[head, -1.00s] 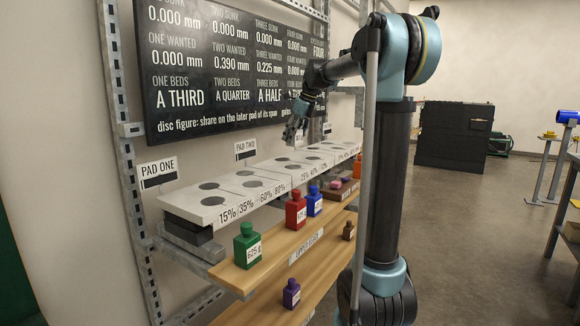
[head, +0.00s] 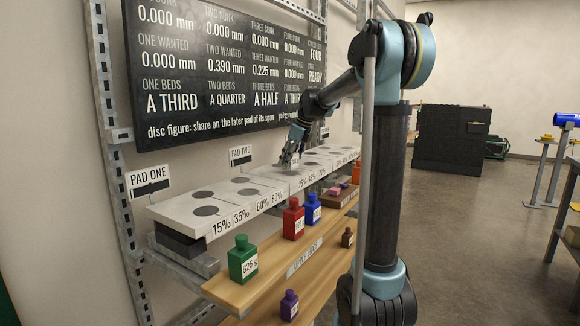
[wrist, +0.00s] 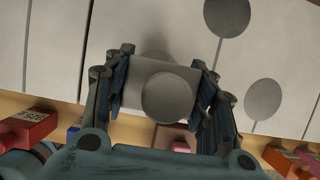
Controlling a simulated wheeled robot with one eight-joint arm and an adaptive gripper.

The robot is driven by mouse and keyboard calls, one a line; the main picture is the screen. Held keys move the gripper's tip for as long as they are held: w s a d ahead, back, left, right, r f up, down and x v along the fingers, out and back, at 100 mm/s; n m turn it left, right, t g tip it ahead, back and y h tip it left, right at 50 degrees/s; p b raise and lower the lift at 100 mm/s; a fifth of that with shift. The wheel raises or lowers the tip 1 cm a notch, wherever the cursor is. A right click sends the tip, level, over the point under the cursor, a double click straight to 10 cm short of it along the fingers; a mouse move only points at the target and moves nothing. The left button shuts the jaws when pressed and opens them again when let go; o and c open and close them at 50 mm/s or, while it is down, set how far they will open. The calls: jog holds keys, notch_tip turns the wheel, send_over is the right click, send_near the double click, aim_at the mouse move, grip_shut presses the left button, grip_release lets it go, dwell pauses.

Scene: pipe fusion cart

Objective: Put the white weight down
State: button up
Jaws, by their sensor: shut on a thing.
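The white weight (wrist: 168,98) sits between my gripper's fingers in the wrist view; its round pale knob faces the camera. My gripper (head: 288,160) is shut on it, low over the row of pale slabs (head: 185,212), near the middle of the row in the head view. In that view the weight is small and mostly hidden by the fingers. I cannot tell whether its underside touches the slab. Grey discs mark the slab tops; one disc (wrist: 227,17) shows bare to the right of the weight in the wrist view, and another lies partly behind it.
A wooden shelf (head: 225,290) in front of the slabs holds a green weight (head: 242,260), a red one (head: 293,220), a blue one (head: 312,210) and smaller ones. The dark board (head: 215,70) hangs behind. Signs stand along the slabs' back edge.

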jog(key=shift+f, duration=0.9)
jog(key=o, duration=1.3)
jog(key=shift+f, duration=0.1)
jog(key=shift+c, duration=0.2)
jog(key=v, duration=1.2)
jog(key=shift+d, duration=0.15)
jog(key=s+d+f+n+h, duration=0.1)
jog(key=s+d+f+n, duration=0.3)
jog(key=s+f+n, duration=0.4)
jog(key=s+d+f+n+h, duration=0.1)
jog(key=s+d+f+n, duration=0.3)
jog(key=s+f+n, duration=0.4)
jog(key=s+d+f+n+h, duration=0.1)
jog(key=s+d+f+n, duration=0.4)
jog(key=s+f+n, duration=0.4)
jog(key=s+f, duration=0.3)
jog(key=s, duration=0.4)
jog(key=s+f, duration=0.4)
jog(key=s, duration=0.3)
jog(key=shift+s+h, duration=0.25)
jog(key=shift+h, duration=0.05)
